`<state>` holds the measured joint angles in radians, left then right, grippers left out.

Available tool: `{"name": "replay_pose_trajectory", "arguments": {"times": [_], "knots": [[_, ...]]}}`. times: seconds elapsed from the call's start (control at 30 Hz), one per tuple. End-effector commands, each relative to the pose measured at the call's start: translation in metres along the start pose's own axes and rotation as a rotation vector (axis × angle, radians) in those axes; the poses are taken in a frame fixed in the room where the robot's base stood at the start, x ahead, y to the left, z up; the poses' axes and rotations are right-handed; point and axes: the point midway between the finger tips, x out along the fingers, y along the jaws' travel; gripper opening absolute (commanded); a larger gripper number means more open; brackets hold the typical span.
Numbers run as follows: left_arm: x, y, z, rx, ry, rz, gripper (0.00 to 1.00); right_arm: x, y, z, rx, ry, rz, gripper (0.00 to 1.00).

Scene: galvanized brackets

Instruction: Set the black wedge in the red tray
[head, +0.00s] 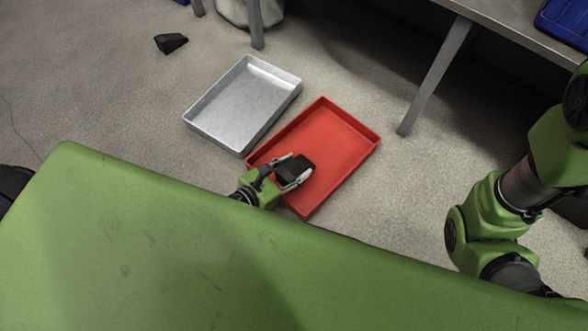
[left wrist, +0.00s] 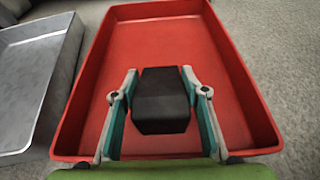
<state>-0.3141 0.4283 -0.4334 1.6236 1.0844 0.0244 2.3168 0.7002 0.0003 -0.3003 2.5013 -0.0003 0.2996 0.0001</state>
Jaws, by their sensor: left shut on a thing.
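The red tray (head: 338,140) lies on the floor in the middle of the head view and fills much of the left wrist view (left wrist: 225,60). My left gripper (head: 297,172) reaches over its near left part. It is shut on a black wedge (head: 295,167), with one finger on each side. In the left wrist view the wedge (left wrist: 162,100) sits between the fingers of the gripper (left wrist: 160,105), within the tray's outline. I cannot tell whether the wedge touches the tray floor. My right gripper is not in view.
A grey metal tray (head: 231,111) lies just left of the red tray, also in the wrist view (left wrist: 30,85). Another black wedge (head: 171,43) lies on the floor at the upper left. A table leg (head: 436,76) stands to the right. Floor right of the red tray is clear.

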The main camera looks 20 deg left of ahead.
Motion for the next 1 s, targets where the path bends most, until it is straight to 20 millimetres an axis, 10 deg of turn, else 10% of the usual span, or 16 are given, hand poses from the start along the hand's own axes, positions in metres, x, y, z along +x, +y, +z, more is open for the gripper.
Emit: {"name": "replay_pose_trajectory", "arguments": {"times": [0.3, 0.33, 0.37, 0.8, 1.0], "knots": [[0.001, 0.001, -0.001, 0.0, -0.004, 0.001, 0.06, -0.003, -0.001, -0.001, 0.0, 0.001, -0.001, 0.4], [0.0, 0.0, -0.001, 0.0, -0.001, 0.0, 0.49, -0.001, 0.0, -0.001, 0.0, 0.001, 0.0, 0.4], [0.0, 0.0, -0.001, 0.0, -0.001, 0.0, 0.57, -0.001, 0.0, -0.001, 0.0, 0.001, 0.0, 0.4], [-0.002, 0.0, 0.004, 0.0, 0.0, 0.0, 0.58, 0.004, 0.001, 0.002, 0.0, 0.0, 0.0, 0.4], [-0.038, 0.0, 0.003, 0.004, 0.005, -0.003, 0.58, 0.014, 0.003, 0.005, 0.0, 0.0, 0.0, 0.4]]}}
